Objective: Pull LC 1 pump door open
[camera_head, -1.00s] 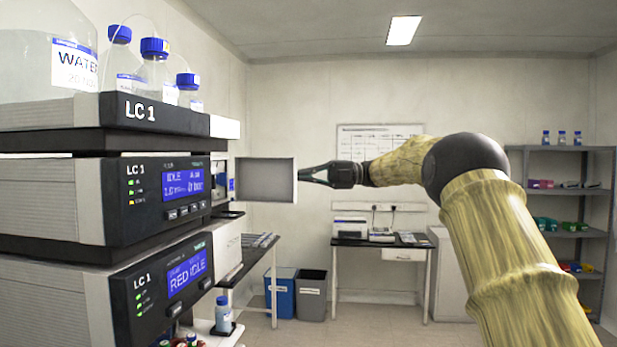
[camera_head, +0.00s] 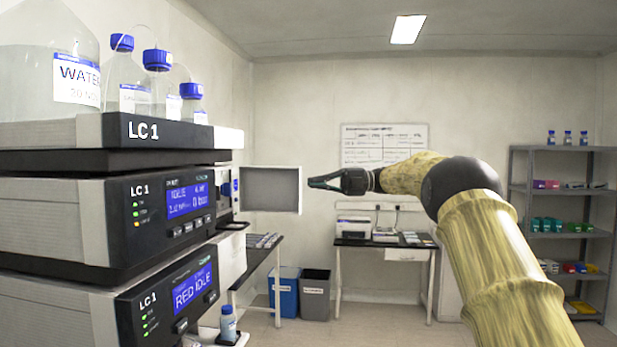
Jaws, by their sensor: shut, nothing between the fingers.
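The LC 1 stack stands at the left, with the pump module (camera_head: 172,208) in the middle and its blue display lit. The pump door (camera_head: 271,190) is a grey panel swung out from the module's right side, standing open and facing me. Behind its hinge edge, the pump's inner parts (camera_head: 227,188) show in the opening. My gripper (camera_head: 314,182) is shut and empty. Its tips point left, just right of the door's free edge, with a small gap showing in the picture.
Bottles (camera_head: 158,80) stand on top of the stack. A lower module (camera_head: 175,295) sits below the pump, with a small bottle (camera_head: 228,323) beside it. Bins (camera_head: 315,294), a bench (camera_head: 385,243) and shelves (camera_head: 562,148) are farther back. Floor shows between.

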